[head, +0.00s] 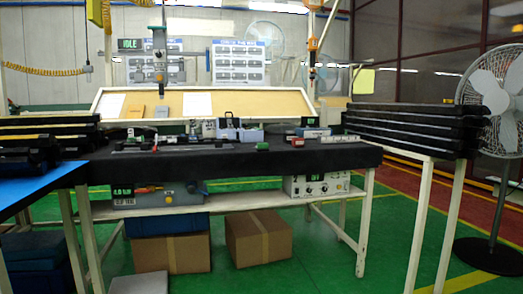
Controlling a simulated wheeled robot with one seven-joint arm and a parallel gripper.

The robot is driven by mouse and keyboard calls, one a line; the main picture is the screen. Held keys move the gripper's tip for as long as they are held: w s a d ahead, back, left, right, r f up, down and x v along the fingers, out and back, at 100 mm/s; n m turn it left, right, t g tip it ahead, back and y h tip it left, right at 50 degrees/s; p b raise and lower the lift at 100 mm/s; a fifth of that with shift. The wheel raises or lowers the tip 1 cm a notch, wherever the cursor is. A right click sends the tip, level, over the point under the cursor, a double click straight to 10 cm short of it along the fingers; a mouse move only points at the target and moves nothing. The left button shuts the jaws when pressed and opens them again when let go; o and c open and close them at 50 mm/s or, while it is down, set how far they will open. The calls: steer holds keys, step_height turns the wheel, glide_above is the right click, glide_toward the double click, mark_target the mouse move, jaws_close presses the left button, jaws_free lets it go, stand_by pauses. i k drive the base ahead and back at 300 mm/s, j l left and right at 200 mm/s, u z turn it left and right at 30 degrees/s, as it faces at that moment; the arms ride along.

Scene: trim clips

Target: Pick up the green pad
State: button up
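A small green block (262,146) lies on the dark top of the workbench (330,157), a little right of its middle. It may be the green pad, but it is too small to tell. Small greenish parts also show farther left on the bench, their shapes unclear. My gripper is not in view.
Several small parts and a grey case (240,131) crowd the bench top. Stacked black trays (415,132) stand at the right, with a fan (497,95) beyond. A blue-topped table (35,186) is at the left. Cardboard boxes (258,238) sit under the bench. Green floor is clear in front.

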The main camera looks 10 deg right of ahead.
mark_target(263, 146)
steer(key=z, duration=0.25)
steer(key=i+j+z, duration=0.15)
steer(key=z, duration=0.2)
steer(key=i+j+z, duration=0.2)
steer(key=z, duration=0.2)
steer(key=i+j+z, duration=0.1)
steer(key=z, duration=0.25)
steer(key=j, duration=0.1)
